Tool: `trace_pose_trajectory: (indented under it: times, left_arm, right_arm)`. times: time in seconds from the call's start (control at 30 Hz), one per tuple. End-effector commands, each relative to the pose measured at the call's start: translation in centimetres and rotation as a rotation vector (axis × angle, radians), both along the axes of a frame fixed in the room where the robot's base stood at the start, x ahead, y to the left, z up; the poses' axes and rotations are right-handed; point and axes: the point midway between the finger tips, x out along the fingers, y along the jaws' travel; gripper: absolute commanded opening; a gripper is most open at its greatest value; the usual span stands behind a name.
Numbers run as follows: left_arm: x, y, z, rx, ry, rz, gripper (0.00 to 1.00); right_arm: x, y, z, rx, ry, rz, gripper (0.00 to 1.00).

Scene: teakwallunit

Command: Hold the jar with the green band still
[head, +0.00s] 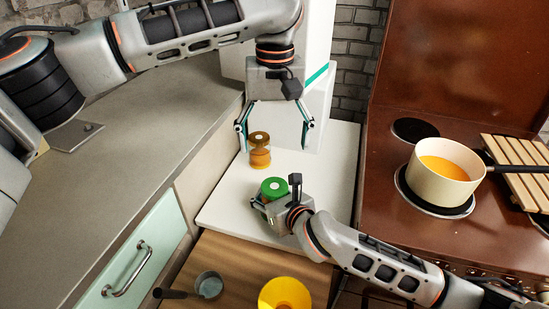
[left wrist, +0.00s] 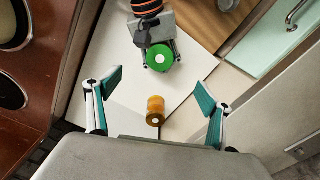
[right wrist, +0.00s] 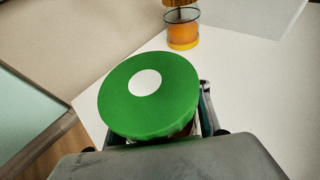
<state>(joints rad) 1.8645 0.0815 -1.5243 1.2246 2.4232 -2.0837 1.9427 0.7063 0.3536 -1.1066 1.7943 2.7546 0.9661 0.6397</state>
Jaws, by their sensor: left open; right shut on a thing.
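The jar with the green band (head: 274,187) stands on the white counter, its green top with a white disc facing up. My right gripper (head: 268,200) is shut on it from the front. In the right wrist view the green top (right wrist: 150,95) hides most of the jar's body and the fingers. It also shows in the left wrist view (left wrist: 160,58). My left gripper (head: 274,127) is open and empty above the counter. An amber jar with a brown top (head: 260,150) stands behind the green one, below and between the open left fingers, with no visible grip on it.
A cream pot with orange contents (head: 446,170) sits on the brown stove at right, beside a slatted wooden rack (head: 515,165). A yellow bowl (head: 285,294) and a small grey pan (head: 209,285) are on the lower wooden surface. The grey worktop (head: 150,120) at left is mostly clear.

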Motion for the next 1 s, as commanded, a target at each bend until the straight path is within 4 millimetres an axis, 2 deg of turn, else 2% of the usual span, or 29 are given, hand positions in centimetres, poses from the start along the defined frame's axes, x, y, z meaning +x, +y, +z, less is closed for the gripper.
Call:
trace_pose_trajectory:
  times: [0.1, 0.3, 0.67, 0.7, 0.8, 1.0]
  left_arm:
    - [0.0, 0.0, 2.2, 0.0, -0.003, 0.001, 0.8]
    - [0.0, 0.0, 4.2, 0.0, -0.001, 0.001, 0.8]
    - [0.0, 0.0, 4.5, 0.0, 0.001, 0.0, 0.8]
    - [0.0, 0.0, 4.5, 0.0, 0.001, 0.0, 0.8]
    - [0.0, 0.0, 4.5, 0.0, 0.001, 0.0, 0.8]
    - [0.0, 0.0, 4.5, 0.0, 0.001, 0.0, 0.8]
  right_arm:
    - [0.0, 0.0, 0.2, 0.001, -0.003, 0.0, 0.0]
    - [0.0, 0.0, 0.2, 0.001, -0.003, 0.0, 0.0]
    - [0.0, 0.0, 0.2, 0.001, -0.003, 0.0, 0.0]
    - [0.0, 0.0, 0.2, 0.001, -0.003, 0.0, 0.41]
    - [0.0, 0.0, 0.1, 0.001, -0.003, 0.0, 0.66]
    - [0.0, 0.0, 0.1, 0.0, -0.001, 0.0, 0.66]
